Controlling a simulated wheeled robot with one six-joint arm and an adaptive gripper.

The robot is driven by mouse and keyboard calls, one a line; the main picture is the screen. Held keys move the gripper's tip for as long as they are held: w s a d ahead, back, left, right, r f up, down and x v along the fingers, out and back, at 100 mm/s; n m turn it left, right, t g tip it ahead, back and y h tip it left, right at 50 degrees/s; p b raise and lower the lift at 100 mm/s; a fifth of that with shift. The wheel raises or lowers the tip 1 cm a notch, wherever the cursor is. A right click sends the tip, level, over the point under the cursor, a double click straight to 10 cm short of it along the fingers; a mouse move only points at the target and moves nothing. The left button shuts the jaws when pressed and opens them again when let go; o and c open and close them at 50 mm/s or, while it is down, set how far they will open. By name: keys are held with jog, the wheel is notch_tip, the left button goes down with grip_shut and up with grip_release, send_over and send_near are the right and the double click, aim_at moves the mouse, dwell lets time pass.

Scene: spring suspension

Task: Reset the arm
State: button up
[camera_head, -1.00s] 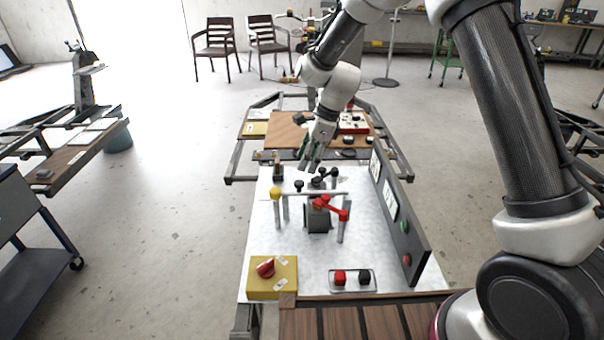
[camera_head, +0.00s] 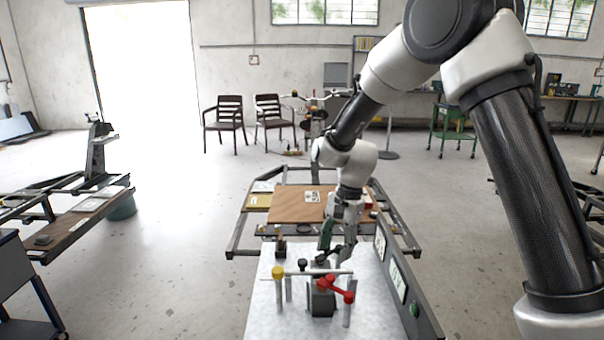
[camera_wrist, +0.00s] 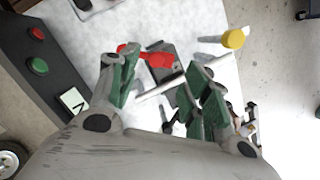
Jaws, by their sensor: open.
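My gripper (camera_head: 337,252) is open and points down over the far part of the white workbench (camera_head: 262,318), behind the red-handled device (camera_head: 336,288). In the wrist view its two green-padded fingers (camera_wrist: 165,88) are spread apart with nothing held between them. The red handle (camera_wrist: 150,58) and a grey rod (camera_wrist: 160,88) show beyond and between the fingers. Whether a finger touches the rod cannot be told. A yellow knob (camera_head: 278,272) tops a post left of the red handle; it also shows in the wrist view (camera_wrist: 233,39).
A dark upright panel (camera_head: 411,297) with a green button (camera_head: 413,310) stands along the bench's right side. A wooden board (camera_head: 300,205) on a metal frame lies behind the bench. Two chairs (camera_head: 224,122) stand farther back.

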jog(key=s+d+r+n+t+h, duration=0.1)
jog(key=s+d+r+n+t, duration=0.2)
jog(key=s+d+r, duration=0.7)
jog(key=s+d+r+n+t+h, duration=0.1)
jog(key=s+d+r+n+t, duration=0.2)
jog(key=s+d+r, duration=0.8)
jog(key=s+d+n, duration=0.2)
jog(key=s+d, duration=0.1)
jog(key=d, duration=0.3)
jog(key=shift+s+d, duration=0.25)
jog(key=shift+s, duration=0.1)
jog(key=shift+o, duration=0.4)
jog(key=shift+a, duration=0.15)
